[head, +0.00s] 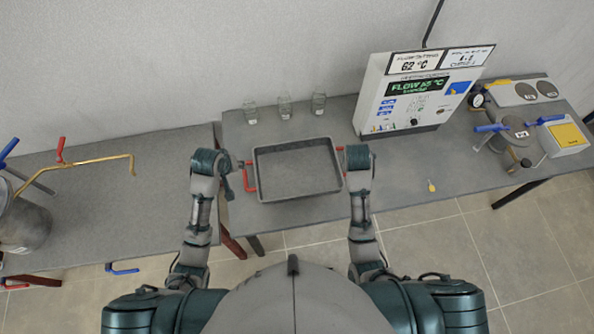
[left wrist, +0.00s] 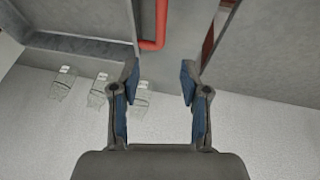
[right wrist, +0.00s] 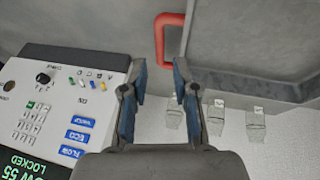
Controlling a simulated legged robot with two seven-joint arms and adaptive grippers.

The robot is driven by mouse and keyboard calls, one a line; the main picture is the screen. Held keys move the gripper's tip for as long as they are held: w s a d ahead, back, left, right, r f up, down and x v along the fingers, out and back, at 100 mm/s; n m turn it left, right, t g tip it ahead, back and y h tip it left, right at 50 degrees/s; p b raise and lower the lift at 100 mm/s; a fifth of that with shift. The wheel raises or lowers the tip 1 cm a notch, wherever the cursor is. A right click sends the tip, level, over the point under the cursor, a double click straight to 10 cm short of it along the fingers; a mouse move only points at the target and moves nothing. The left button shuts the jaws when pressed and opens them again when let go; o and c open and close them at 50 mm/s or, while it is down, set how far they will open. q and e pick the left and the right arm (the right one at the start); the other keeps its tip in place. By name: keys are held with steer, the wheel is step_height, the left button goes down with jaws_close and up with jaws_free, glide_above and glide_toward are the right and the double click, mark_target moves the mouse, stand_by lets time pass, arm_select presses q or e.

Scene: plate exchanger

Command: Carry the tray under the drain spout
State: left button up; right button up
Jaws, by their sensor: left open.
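A dark grey, empty rectangular tray (head: 298,172) sits on the middle table. It has a red left handle (head: 248,178) and a red right handle (head: 340,150). My left gripper (left wrist: 160,78) is open; the left handle (left wrist: 157,25) shows beyond its fingertips, apart from them. My right gripper (right wrist: 160,78) is open; the right handle (right wrist: 168,40) is just beyond its fingertips, and I cannot tell if they touch. In the head view the wrists hide most of both grippers. A brass pipe with a downturned end (head: 132,165), apparently the drain spout, extends over the left table.
Several glasses (head: 285,106) stand behind the tray. A control panel box (head: 415,95) stands to its right. A metal vessel (head: 22,225) is at the far left. A narrow gap separates the two tables. The left table (head: 120,210) is largely clear below the pipe.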

arm_select(q)
steer(key=x, duration=1.1)
steer(key=shift+w+d+f, duration=0.1)
steer(key=shift+f, duration=0.25)
arm_select(e)
steer(key=x, duration=1.1)
steer(key=shift+w+f, duration=0.15)
steer(key=shift+f, duration=0.25)
arm_select(q)
steer(key=c, duration=0.5)
arm_select(e)
steer(key=c, duration=0.5)
arm_select(q)
jaws_close()
arm_select(e)
jaws_close()
